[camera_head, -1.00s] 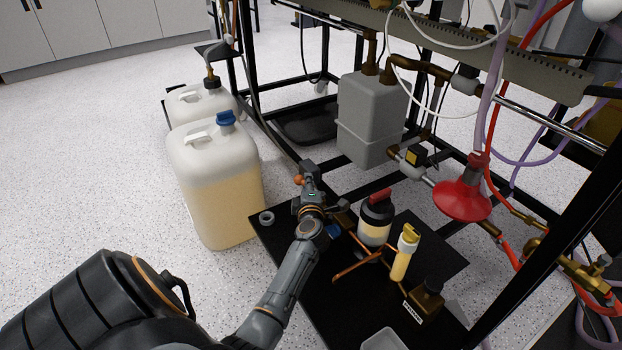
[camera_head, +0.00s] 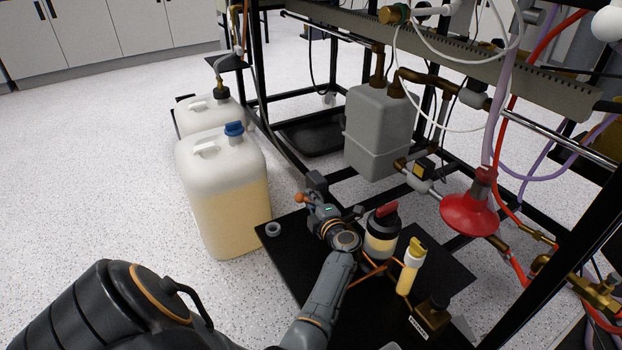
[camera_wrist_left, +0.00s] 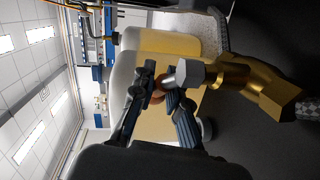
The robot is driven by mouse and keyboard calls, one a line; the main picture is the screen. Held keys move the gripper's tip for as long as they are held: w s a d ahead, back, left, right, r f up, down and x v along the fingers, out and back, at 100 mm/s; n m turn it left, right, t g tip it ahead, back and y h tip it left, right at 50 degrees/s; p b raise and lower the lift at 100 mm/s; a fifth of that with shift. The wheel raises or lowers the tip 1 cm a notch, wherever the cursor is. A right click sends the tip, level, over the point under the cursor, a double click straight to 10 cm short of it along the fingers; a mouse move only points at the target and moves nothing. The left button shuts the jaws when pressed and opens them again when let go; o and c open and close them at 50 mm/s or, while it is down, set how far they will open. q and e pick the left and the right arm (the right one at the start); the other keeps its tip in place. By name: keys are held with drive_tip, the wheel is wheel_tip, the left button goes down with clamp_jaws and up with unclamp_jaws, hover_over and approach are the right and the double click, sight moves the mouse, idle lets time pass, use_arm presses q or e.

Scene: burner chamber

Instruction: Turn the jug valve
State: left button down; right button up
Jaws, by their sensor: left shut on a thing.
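The jug valve shows in the left wrist view as a pale metal neck and a brass body (camera_wrist_left: 240,78). A small orange-brown piece (camera_wrist_left: 158,89) at its near end sits between the fingertips of my left gripper (camera_wrist_left: 161,94). This gripper is shut on the valve's end piece. In the head view my left gripper (camera_head: 316,208) reaches over the far left part of the black board and points up and left. An orange knob (camera_head: 300,198) shows at its tip. The gripper hides most of the valve in the head view. My right gripper is out of view.
A large jug with a blue cap (camera_head: 215,165) stands left of the black board (camera_head: 290,255). A red-topped bottle (camera_head: 381,240) and a yellow-capped tube (camera_head: 409,270) stand close right of my left wrist. Black frame bars and a red funnel (camera_head: 469,212) are farther right.

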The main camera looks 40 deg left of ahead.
use_arm(q)
drive_tip(key=shift+s+a, duration=0.25)
drive_tip(key=shift+a, duration=0.05)
drive_tip(key=c, duration=1.3)
unclamp_jaws()
drive_tip(key=shift+s, duration=0.1)
drive_tip(key=shift+w, duration=0.2)
